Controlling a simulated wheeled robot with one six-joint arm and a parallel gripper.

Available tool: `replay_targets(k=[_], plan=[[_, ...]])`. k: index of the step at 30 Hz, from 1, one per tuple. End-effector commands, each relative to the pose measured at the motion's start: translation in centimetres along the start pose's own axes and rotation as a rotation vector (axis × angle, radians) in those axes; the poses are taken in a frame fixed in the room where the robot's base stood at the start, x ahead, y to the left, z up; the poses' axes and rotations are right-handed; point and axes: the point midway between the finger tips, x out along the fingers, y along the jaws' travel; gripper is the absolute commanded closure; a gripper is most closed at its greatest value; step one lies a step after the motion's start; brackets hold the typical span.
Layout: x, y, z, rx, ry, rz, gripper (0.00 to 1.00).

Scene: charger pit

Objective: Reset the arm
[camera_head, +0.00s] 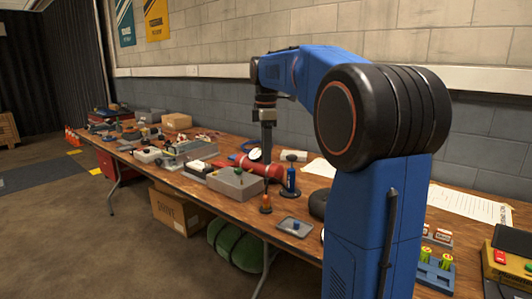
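My blue and black arm rises at the right of the view and bends over the table. My gripper (266,198) points straight down at its far end, over the wooden table (237,223) and close to its front edge. A small orange piece (265,207) shows at the gripper's tip, on or just above the tabletop. I cannot tell whether the gripper holds it, or whether the fingers are open or shut.
A grey box (235,184) stands just left of the gripper, with a red cylinder (262,168) behind. Clutter fills the far table. Cardboard box (173,208) and green bundle (236,247) lie below.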

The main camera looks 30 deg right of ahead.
Motion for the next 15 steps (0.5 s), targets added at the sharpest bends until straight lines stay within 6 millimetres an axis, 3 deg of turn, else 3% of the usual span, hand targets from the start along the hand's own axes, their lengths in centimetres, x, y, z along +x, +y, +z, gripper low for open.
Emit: replay_targets(k=[11, 15], plan=[[0.0, -0.2, -0.1, 0.004, 0.0, 0.002, 0.6], [0.2, -2.0, -0.6, 0.052, 0.004, 0.02, 0.6]])
